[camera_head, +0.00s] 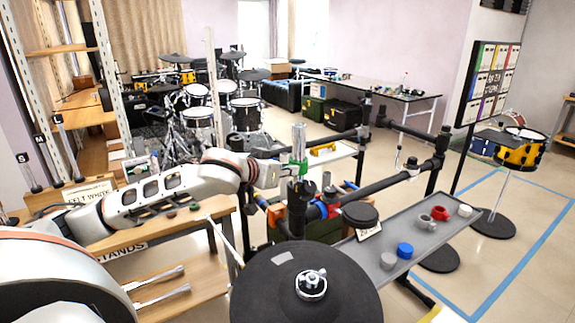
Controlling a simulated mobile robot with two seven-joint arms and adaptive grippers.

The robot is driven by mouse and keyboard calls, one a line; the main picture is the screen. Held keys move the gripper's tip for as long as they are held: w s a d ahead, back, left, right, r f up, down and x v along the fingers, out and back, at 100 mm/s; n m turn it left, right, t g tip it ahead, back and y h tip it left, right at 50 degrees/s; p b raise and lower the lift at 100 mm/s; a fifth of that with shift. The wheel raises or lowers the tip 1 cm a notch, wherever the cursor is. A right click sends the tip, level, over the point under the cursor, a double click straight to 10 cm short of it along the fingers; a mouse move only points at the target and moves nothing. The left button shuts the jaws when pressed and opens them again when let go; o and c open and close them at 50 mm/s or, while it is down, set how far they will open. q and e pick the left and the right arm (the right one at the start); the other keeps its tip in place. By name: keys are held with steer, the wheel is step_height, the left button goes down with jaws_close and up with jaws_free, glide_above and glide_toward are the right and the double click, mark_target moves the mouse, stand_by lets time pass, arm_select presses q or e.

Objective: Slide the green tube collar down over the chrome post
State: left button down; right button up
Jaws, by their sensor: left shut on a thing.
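The green tube collar (299,170) is near the middle of the head view, upright. The chrome post (299,138) stands up out of the collar's top, so the collar appears to be around it. The post's lower part is hidden by the collar and dark fittings. My left arm comes in from the left, and its gripper (288,170) is at the collar's left side, shut on it. The fingertips are small and partly hidden. My right gripper is not in view.
A black round pad (305,285) with a wing nut is in the front. A grey tray (425,240) on the right holds a blue cap (405,250), red and grey parts and a white cap (465,210). Black rack bars (390,178) run close by on the right.

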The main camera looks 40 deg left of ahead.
arm_select(q)
steer(key=shift+f+b, duration=0.5)
steer(key=shift+f, duration=1.45)
steer(key=c, duration=1.9)
jaws_free()
steer(key=shift+s, duration=0.15)
steer(key=v, duration=1.1)
steer(key=shift+s+r, duration=0.25)
steer(key=shift+s, duration=0.05)
